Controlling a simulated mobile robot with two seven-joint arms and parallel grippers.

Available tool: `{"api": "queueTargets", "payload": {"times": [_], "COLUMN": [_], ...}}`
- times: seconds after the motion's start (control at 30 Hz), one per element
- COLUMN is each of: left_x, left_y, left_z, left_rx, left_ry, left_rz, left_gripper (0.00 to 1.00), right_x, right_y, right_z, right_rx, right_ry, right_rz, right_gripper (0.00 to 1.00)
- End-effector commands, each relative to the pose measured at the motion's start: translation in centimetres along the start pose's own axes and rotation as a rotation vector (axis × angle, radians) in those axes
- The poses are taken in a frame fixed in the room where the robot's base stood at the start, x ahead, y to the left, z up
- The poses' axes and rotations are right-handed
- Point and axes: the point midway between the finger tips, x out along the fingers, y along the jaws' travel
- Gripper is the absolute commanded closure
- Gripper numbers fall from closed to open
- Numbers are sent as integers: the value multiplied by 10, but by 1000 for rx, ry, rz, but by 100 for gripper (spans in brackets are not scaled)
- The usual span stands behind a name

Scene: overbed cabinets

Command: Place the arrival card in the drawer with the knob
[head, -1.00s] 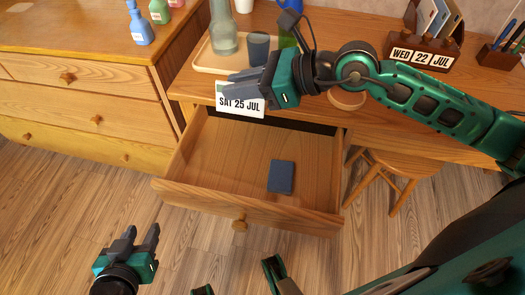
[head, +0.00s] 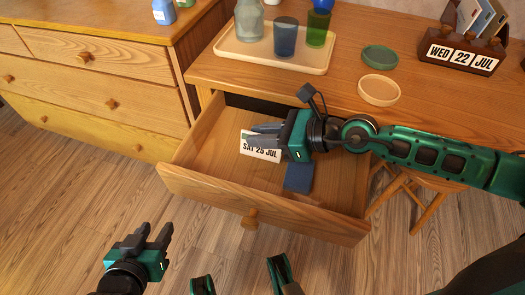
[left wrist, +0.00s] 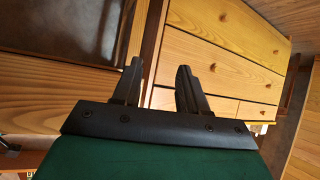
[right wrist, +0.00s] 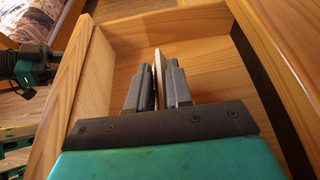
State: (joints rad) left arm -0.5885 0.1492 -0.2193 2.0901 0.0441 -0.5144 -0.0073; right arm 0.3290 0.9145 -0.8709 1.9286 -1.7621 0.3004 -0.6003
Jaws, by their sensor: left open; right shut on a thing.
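The arrival card (head: 260,147), white and printed "SAT 25 JUL", is held in my right gripper (head: 265,133), inside the open drawer's outline in the head view. In the right wrist view, the card (right wrist: 156,78) shows edge-on between the shut fingers (right wrist: 157,85). Whether it touches the drawer floor I cannot tell. The wooden drawer (head: 190,178) is pulled out from the desk, with a round knob (head: 250,219) on its front. My left gripper (head: 157,235) is open and empty, low at the left, apart from the drawer.
A dark blue booklet (head: 299,178) lies in the drawer, partly hidden by my right gripper. A tray (head: 230,50) with glassware, two coasters and a "WED 22 JUL" calendar (head: 460,58) stand on the desk. A dresser (head: 100,70) is at left, a stool (head: 425,190) at right.

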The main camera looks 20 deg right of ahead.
Motion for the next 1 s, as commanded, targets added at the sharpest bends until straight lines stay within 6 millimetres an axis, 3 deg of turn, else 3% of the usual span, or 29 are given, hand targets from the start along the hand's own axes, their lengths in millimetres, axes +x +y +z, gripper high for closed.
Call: {"api": "queueTargets", "payload": {"times": [0.3,0.63,0.67,0.9,1.0], "left_x": [12,12,11,11,11], "left_y": [6,10,10,9,8], "left_z": [10,3,2,2,2], "left_rx": [0,-8,-8,-8,-7], "left_ry": [3,12,12,13,13], "left_rz": [19,27,27,23,21], "left_gripper": [57,57,57,57,57], "right_x": [16,17,16,16,16], "right_y": [0,0,0,0,0], "right_z": [-39,-40,-39,-39,-39], "right_rx": [1,1,1,1,1], "right_ry": [0,0,0,0,0], "right_rz": [0,0,0,0,0], "right_gripper": [100,100,79,56,54]}}
